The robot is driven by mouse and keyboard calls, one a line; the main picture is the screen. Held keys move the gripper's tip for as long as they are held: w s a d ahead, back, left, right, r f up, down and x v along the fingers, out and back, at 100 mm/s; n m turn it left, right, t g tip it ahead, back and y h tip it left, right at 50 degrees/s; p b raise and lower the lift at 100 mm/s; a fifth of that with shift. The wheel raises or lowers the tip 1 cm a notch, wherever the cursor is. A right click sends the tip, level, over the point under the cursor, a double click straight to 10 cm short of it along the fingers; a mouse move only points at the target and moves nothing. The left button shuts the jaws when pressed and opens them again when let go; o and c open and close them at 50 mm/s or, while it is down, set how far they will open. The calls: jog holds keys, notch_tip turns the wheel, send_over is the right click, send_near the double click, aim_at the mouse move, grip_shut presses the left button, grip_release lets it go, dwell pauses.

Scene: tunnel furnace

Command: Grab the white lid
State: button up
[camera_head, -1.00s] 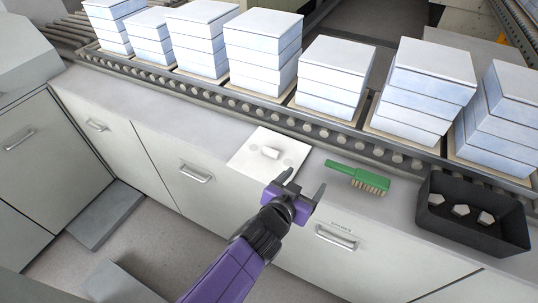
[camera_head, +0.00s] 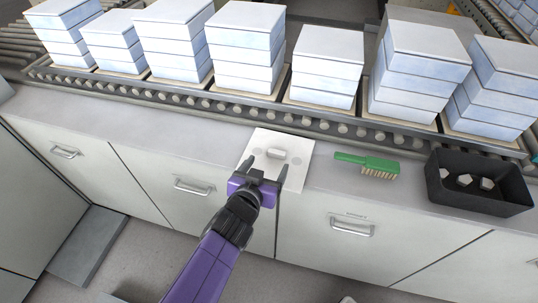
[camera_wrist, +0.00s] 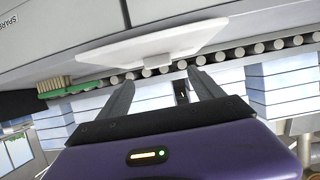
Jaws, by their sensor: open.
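The white lid (camera_head: 290,176) is a flat square plate with a raised block handle (camera_head: 276,154) in its middle. It lies on the grey counter, near the front edge, in the head view. My gripper (camera_head: 265,168) is open and empty; its two dark fingers point at the lid, and in this view they overlap its near part, on either side below the handle. In the wrist view the lid (camera_wrist: 150,46) shows edge-on above the spread fingers (camera_wrist: 160,80), with a gap between. I see no contact with the handle.
A green brush (camera_head: 367,163) lies right of the lid. Further right is a black tray (camera_head: 480,205) with several pale pieces. Behind runs a roller conveyor (camera_head: 300,121) with stacks of white-blue boxes (camera_head: 328,65). Drawers (camera_head: 350,228) form the counter front.

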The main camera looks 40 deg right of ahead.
aim_at(277, 152)
jog(key=shift+p+x, duration=0.85)
jog(key=shift+x, duration=2.7)
jog(key=shift+s+d+r, duration=0.1)
jog(key=shift+s, duration=0.05)
grip_shut()
